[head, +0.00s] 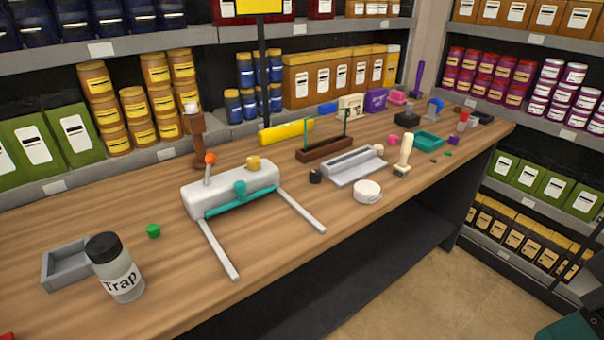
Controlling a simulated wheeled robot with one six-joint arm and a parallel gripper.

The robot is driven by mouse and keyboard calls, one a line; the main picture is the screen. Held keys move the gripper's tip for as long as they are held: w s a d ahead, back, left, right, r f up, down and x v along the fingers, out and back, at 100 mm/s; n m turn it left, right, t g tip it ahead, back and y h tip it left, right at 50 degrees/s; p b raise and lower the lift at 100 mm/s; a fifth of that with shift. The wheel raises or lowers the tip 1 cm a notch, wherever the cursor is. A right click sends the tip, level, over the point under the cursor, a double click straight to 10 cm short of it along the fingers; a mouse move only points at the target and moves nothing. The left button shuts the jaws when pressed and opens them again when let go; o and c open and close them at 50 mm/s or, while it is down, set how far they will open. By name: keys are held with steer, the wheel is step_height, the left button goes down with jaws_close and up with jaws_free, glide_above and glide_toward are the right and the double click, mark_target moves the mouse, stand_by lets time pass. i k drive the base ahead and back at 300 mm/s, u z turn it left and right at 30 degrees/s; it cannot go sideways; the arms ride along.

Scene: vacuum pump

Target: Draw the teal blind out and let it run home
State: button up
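The blind's white housing (230,188) sits on the wooden bench, left of the middle. Two pale rails (218,250) and (301,211) run forward from the housing towards the bench's front edge. No teal sheet shows spread between the rails. My gripper does not show in the head view.
A jar labelled Trap (115,268), a grey tray (66,264) and a green cap (153,231) are to the left. The bench between the rails is clear. Stocked shelves stand behind.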

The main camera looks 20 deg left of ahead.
mark_target(240, 186)
steer(key=z, duration=0.15)
steer(key=i, duration=0.7)
steer(key=u, duration=0.55)
steer(key=i, duration=0.45)
steer(key=u, duration=0.45)
